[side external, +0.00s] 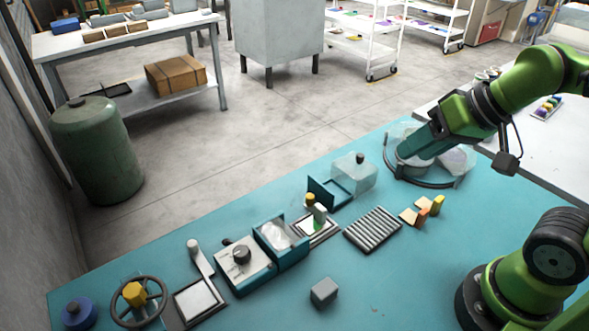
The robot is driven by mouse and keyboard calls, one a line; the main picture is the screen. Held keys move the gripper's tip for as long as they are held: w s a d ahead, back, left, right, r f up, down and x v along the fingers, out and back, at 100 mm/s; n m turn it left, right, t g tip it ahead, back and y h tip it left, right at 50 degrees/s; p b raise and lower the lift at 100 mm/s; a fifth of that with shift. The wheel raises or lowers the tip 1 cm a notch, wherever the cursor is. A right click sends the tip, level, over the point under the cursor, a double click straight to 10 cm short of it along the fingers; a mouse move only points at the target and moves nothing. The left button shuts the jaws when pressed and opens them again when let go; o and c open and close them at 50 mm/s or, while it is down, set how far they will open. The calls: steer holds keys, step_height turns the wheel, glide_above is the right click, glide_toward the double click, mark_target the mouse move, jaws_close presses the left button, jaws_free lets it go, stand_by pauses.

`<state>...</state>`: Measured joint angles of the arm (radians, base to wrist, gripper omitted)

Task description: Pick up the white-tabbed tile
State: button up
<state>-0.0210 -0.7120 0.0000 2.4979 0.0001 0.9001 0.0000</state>
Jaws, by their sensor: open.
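A small upright white tab (320,212) stands at a framed white and green tile (312,226) near the middle of the table. A yellow-topped tab (310,200) stands just behind it. I cannot tell exactly how the tabs join the tile. My gripper (412,160) is to the right and farther back, low over a round dark-rimmed station with clear, glassy parts. It is apart from the white tab. Its fingertips are hard to make out there, and I see nothing held.
A ribbed rack (373,229), small yellow and orange blocks (422,212) and a clear box (354,172) stand near the tile. The front middle of the teal table is mostly clear.

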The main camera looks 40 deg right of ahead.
mark_target(320, 207)
steer(key=w+a+f+n+g+h, duration=0.1)
steer(key=w+a+f+n+g, duration=0.2)
steer(key=w, duration=0.5)
steer(key=w+a+f+n+g+h, duration=0.1)
steer(key=w+a+f+g, duration=0.1)
steer(key=w+a+g, duration=0.4)
steer(key=f, duration=0.3)
steer(key=f+t, duration=0.1)
steer(key=f, duration=0.3)
steer(key=w+f+t, duration=0.1)
steer(key=f, duration=0.3)
steer(key=shift+d, duration=0.35)
steer(key=f, duration=0.2)
steer(key=s+f, duration=0.1)
steer(key=f, duration=0.1)
steer(key=shift+f, duration=0.15)
steer(key=shift+w+f, duration=0.1)
steer(key=shift+f, duration=0.4)
jaws_close()
